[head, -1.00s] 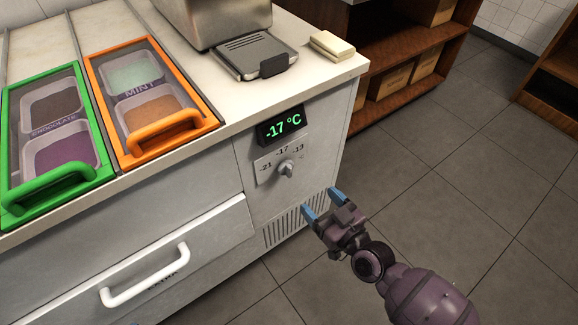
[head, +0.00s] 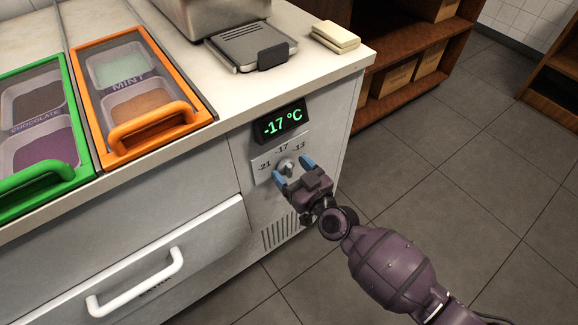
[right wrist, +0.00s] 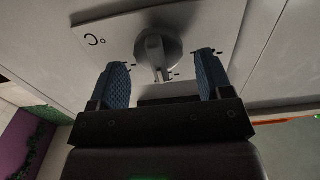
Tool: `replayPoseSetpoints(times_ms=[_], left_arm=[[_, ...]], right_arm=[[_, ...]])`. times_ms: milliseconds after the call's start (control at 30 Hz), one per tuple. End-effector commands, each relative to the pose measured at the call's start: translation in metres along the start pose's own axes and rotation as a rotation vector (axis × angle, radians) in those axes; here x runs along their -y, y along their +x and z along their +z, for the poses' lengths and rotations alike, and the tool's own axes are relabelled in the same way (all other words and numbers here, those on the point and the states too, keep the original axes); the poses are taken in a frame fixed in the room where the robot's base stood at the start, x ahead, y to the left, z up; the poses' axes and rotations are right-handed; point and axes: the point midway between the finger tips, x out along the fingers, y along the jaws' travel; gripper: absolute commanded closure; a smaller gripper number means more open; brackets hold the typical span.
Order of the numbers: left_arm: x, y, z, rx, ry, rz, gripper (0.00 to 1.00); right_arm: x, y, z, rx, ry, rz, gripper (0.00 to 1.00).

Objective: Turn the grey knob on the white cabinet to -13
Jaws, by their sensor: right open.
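The grey knob (head: 287,167) is on a small dial plate (head: 263,168) marked -21, -17 and -13 on the front of the white cabinet (head: 190,192). The display (head: 282,122) above it reads -17 °C. My right gripper (head: 292,170) is open, with blue fingertips, right in front of the knob. In the right wrist view the knob (right wrist: 155,52) shows ahead, between the lines of the two open fingers (right wrist: 158,85); I see no clear contact. My left gripper is not in view.
A white drawer handle (head: 135,285) sticks out at lower left. Green (head: 62,172) and orange (head: 152,143) framed lids are on the counter, with a dark-fronted metal device (head: 250,45) and a cream block (head: 335,36). Floor to the right is free.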

Motion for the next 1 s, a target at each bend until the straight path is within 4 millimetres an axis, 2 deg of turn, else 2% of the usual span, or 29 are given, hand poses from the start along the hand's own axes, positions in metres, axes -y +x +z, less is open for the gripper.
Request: replayPoseSetpoints(times_ms=[200,467,800,1000], left_arm=[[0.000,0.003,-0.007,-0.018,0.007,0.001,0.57],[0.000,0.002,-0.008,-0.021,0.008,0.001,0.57],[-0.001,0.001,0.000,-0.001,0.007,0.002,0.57],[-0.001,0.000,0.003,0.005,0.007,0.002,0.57]], right_arm=[[0.001,0.013,0.000,0.000,0.000,0.000,0.28],[0.000,0.013,0.000,0.000,0.000,0.000,0.28],[0.000,0.013,0.000,0.000,0.000,0.000,0.75],[0.000,0.013,0.000,0.000,0.016,0.000,0.75]])
